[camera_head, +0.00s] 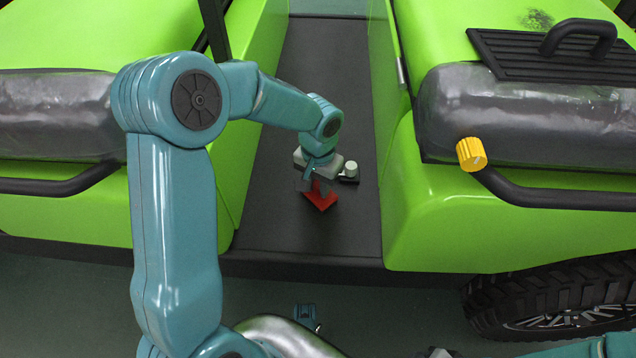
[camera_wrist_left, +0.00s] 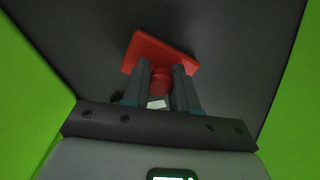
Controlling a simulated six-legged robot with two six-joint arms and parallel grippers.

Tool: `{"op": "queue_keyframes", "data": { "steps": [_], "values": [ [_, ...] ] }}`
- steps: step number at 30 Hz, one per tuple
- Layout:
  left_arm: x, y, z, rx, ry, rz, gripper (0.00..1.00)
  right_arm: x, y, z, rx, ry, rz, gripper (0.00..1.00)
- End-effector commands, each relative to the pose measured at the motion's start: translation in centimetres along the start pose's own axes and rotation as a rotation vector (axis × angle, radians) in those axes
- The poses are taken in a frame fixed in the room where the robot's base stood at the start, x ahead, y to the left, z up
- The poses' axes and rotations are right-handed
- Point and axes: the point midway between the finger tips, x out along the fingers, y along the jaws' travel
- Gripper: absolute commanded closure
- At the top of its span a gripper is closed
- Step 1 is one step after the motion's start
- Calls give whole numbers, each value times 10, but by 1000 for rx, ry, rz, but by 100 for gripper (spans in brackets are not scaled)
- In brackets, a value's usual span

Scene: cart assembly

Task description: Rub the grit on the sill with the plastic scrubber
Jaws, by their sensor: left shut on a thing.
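The red plastic scrubber (camera_head: 320,196) has a flat, angular plate and a short round grip. My left gripper (camera_head: 314,180) is shut on its grip, low over the dark floor strip (camera_head: 300,225) between the green body panels. In the left wrist view the scrubber (camera_wrist_left: 162,52) sits at the fingertips (camera_wrist_left: 158,82), its plate beyond them. I cannot tell whether the plate touches the dark surface. No grit shows clearly around it, and my gripper hides part of that surface. A dark speckled patch (camera_head: 537,18) lies on the green panel at upper right.
Green panels (camera_head: 445,220) rise on both sides of the dark strip. At right are a black handle (camera_head: 580,36) on a ribbed plate (camera_head: 540,62), a yellow knob (camera_head: 471,154) on a dark bar (camera_head: 560,198), and a tyre (camera_head: 555,305).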

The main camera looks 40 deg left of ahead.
Motion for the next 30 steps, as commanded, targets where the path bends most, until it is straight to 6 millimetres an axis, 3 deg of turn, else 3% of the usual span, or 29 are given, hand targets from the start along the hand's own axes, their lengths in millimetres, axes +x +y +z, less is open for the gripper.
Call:
{"op": "queue_keyframes", "data": {
  "steps": [5, 30],
  "values": [
    [-25, 1, 1, 0, 4, 2, 100, -11, -4, 1, -2, -3, 0, 57],
    [-83, -1, -4, 3, 0, 1, 100, -56, -22, 3, -5, -5, -1, 57]
  ]
}}
